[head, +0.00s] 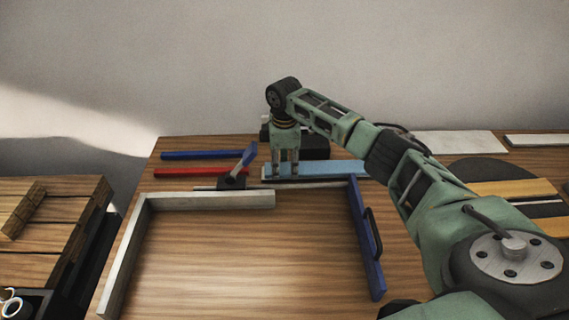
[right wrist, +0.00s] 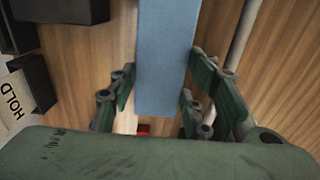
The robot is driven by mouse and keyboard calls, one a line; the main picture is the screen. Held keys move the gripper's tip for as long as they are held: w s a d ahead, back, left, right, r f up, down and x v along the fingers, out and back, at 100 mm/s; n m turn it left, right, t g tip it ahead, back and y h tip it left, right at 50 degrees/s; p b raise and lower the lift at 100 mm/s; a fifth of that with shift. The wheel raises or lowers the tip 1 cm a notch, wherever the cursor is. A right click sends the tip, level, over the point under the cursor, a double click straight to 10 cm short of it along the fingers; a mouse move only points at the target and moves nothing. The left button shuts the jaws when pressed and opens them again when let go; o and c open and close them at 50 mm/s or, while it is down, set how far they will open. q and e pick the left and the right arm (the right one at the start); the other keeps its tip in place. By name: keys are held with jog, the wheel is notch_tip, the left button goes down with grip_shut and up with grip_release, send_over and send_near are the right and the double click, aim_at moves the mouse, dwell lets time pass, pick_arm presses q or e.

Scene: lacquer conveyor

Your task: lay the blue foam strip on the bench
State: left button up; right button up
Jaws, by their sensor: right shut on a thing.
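The light blue foam strip (head: 325,168) lies level, left to right, at the back of the wooden bench (head: 250,255). My right gripper (head: 286,172) points down and is shut on the strip near its left end. In the right wrist view the blue strip (right wrist: 167,60) runs between the two green fingers of my right gripper (right wrist: 160,95). A dark band shows under the strip's front edge; I cannot tell whether the strip touches the bench. My left gripper is not in view.
A pale L-shaped rail (head: 205,201) and a blue bar with a black handle (head: 366,240) frame a clear area in front. A blue lever on a black base (head: 232,183) stands left of the gripper. Red (head: 200,171) and dark blue (head: 208,155) strips lie left.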

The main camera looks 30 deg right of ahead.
jog(key=o, duration=0.9)
jog(key=shift+f, duration=0.1)
notch_tip(320, 180, up, 12)
jog(key=shift+b, duration=0.45)
